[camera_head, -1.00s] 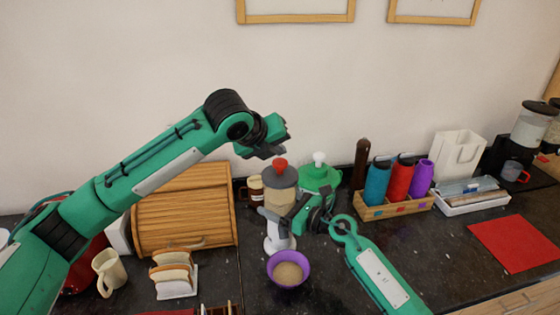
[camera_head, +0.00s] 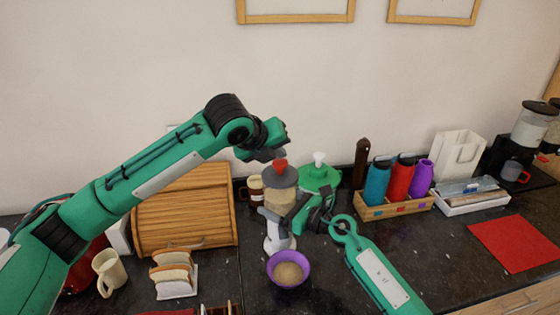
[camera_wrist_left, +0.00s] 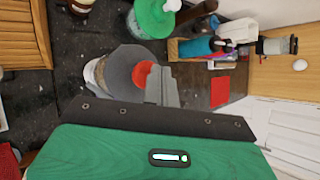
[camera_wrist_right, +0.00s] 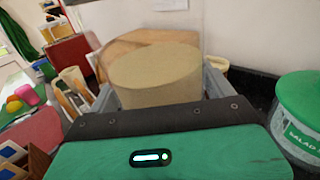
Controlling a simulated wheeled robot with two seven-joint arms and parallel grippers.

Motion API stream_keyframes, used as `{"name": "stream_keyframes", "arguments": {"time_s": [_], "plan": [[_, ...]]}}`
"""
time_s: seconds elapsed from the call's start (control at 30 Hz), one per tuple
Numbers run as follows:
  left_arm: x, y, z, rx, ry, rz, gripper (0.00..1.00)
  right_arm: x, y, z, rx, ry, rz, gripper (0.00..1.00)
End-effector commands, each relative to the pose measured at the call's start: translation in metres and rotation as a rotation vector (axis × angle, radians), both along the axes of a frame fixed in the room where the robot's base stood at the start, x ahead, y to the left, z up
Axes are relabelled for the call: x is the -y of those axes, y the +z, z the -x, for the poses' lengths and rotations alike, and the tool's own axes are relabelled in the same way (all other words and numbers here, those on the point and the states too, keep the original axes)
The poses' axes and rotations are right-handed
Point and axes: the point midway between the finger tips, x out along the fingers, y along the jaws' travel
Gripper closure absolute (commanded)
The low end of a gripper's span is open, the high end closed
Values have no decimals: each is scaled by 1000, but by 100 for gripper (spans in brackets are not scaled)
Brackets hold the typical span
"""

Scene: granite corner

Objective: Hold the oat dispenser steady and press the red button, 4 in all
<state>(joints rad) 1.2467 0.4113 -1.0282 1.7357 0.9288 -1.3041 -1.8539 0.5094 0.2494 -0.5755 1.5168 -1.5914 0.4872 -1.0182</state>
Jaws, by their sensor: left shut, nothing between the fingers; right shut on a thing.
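The oat dispenser (camera_head: 280,198) stands upright on the dark counter, with a grey lid and a red button (camera_head: 280,165) on top. My left gripper (camera_head: 276,156) is shut and empty, its fingertips right at the red button. In the left wrist view the shut fingers (camera_wrist_left: 160,84) overlap the edge of the red button (camera_wrist_left: 143,74); whether they touch it I cannot tell. My right gripper (camera_head: 296,216) is shut on the dispenser's body, which fills the space between its fingers in the right wrist view (camera_wrist_right: 155,78). A purple bowl (camera_head: 288,269) with oats is under the spout.
A green-lidded container (camera_head: 319,178) stands close right of the dispenser. A wooden bread box (camera_head: 185,215), toast rack (camera_head: 173,275) and cream mug (camera_head: 108,270) are at left. A bottle crate (camera_head: 393,209) is at right, beyond it a red mat (camera_head: 514,243).

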Motion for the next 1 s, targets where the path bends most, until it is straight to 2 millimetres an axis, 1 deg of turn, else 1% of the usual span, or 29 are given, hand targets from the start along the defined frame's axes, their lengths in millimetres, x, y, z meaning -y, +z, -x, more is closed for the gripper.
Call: {"name": "stream_keyframes", "arguments": {"time_s": [0.37,1.0], "plan": [[0,-1,0,0,0,0,100,0,0,0,0,0,0,62],[0,-9,0,0,1,-1,100,0,0,0,0,0,0,62]]}}
